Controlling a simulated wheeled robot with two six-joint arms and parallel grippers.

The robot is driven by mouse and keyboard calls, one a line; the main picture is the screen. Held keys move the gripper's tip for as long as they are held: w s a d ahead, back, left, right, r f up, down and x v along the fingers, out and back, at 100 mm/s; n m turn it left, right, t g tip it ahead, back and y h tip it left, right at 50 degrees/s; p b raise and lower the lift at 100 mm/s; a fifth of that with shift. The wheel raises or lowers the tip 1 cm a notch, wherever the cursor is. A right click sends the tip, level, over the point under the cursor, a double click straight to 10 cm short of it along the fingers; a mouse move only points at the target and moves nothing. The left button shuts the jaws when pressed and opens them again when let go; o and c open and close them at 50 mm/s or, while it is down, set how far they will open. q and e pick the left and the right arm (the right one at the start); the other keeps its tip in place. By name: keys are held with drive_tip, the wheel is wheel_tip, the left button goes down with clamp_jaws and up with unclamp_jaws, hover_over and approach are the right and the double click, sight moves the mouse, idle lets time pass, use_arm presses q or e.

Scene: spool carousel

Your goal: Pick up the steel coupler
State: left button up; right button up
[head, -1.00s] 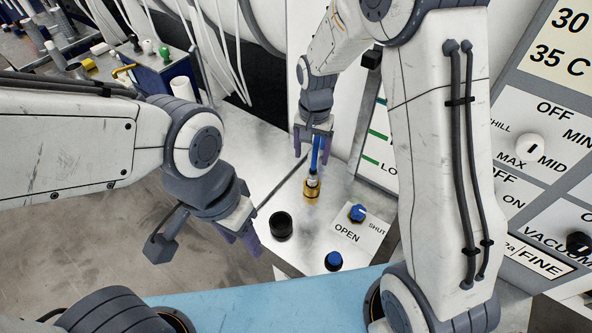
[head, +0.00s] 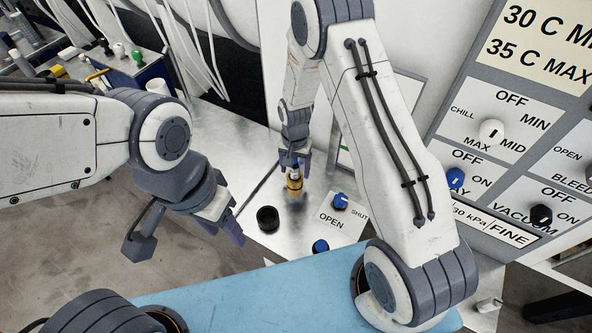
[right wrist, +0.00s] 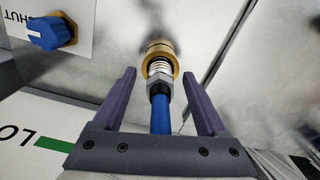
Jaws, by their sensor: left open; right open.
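The steel coupler (right wrist: 159,83) is a silver nut-and-collar piece on the end of a blue hose (right wrist: 160,115). Its far end meets a brass fitting (right wrist: 160,52), which also shows on the metal bench in the head view (head: 294,187). My right gripper (right wrist: 158,82) is open, with one purple finger on each side of the hose and coupler and a visible gap on both sides. In the head view the right gripper (head: 294,163) is just above the brass fitting and largely hides the coupler. My left gripper (head: 222,228) is open and empty, left of the bench.
A black round cap (head: 268,218) stands on the bench left of the fitting. A blue OPEN/SHUT knob (head: 340,200) is close on the right, and another blue knob (head: 320,246) is nearer. A control panel (head: 495,130) stands at the right.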

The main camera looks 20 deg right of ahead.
drive_tip(key=shift+f, duration=0.2)
clamp_jaws()
drive_tip(key=shift+r, duration=0.2)
